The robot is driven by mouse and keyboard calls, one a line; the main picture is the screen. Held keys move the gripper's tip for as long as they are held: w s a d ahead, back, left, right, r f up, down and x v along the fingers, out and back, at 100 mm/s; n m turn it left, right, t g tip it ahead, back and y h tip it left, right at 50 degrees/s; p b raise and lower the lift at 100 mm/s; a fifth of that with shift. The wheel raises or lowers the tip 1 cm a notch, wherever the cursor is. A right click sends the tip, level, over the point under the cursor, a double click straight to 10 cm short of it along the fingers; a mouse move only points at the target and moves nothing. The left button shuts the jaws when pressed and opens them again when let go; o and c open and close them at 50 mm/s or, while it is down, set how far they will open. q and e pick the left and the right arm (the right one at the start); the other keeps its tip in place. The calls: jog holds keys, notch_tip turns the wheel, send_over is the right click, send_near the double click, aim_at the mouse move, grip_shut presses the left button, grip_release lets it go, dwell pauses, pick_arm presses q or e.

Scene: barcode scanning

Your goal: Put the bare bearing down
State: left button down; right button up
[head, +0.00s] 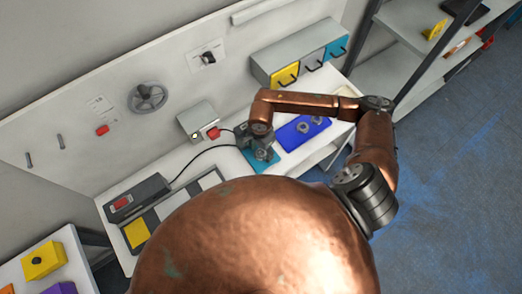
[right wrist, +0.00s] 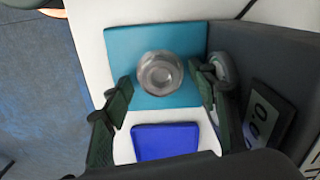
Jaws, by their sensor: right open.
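The bare bearing (right wrist: 159,73) is a round grey metal ring. In the right wrist view it is over the teal pad (right wrist: 120,45); whether it rests on the pad I cannot tell. My right gripper (right wrist: 163,88) is open, with one dark green finger on either side of the bearing and a visible gap on both sides. In the head view the right gripper (head: 262,152) is above the teal pad (head: 272,165), and it largely hides the bearing there. My left gripper is not in view.
A blue tray (head: 292,140) with grey round parts lies right of the pad. A dark device with a digit display (right wrist: 268,115) stands close beside the right gripper. A grey box with a red part (head: 196,121) is behind. Yellow and teal-fronted drawers (head: 288,75) stand further back.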

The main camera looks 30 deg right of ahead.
aim_at(261, 152)
notch_tip(261, 152, up, 12)
jog(key=b, duration=0.2)
jog(key=shift+b, duration=0.35)
dwell(0.3)
